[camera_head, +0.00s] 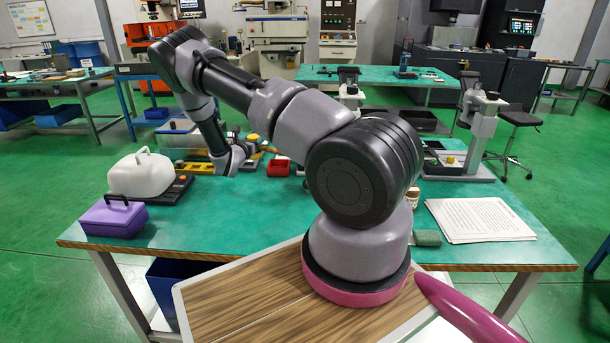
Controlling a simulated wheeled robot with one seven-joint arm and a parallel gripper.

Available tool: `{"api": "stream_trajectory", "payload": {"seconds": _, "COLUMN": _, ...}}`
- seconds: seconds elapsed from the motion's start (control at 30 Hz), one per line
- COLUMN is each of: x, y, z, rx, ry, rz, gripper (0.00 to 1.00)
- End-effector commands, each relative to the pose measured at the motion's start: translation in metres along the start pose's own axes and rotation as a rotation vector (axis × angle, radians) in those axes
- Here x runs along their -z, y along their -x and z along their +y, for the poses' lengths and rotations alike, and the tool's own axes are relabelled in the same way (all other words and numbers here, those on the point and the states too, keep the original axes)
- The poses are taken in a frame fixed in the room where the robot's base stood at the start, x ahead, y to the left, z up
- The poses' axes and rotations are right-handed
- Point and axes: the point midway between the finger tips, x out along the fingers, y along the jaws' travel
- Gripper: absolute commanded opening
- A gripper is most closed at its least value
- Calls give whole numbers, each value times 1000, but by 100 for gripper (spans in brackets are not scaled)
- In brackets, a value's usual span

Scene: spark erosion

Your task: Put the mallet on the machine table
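My arm reaches to the left over the green-topped workbench (300,225). Its wrist hangs low behind the white case, near a cluster of small items at the bench's far side. My gripper (238,139) is small and dark there, and its fingers cannot be made out clearly. A short brown handle-like piece (269,149) with a yellowish round part (253,137) beside it lies just right of my gripper; it may be the mallet, but I cannot be sure. Whether my gripper touches it cannot be told. A cream-coloured machine (277,28) stands at the back; its table is not clearly distinguishable.
A purple box (114,217) and a white handled case (142,175) stand at the bench's left. Another green table (378,76) stands behind, with green floor between.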

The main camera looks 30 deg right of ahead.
Motion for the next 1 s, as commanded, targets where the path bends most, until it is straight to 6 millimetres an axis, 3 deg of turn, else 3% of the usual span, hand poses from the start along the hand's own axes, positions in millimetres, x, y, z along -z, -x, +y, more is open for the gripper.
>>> {"api": "stream_trajectory", "payload": {"seconds": 0.3, "x": 52, "y": -3, "z": 0, "rx": 6, "ry": 0, "rz": 1, "gripper": 0}}
{"api": "stream_trajectory", "payload": {"seconds": 0.53, "x": 70, "y": -3, "z": -1, "rx": 7, "ry": -1, "rz": 0, "gripper": 0}}
{"api": "stream_trajectory", "payload": {"seconds": 0.7, "x": 95, "y": -3, "z": -1, "rx": 6, "ry": 1, "rz": 1, "gripper": 0}}
{"api": "stream_trajectory", "payload": {"seconds": 1.0, "x": 98, "y": -3, "z": 0, "rx": 5, "ry": -1, "rz": 0, "gripper": 0}}
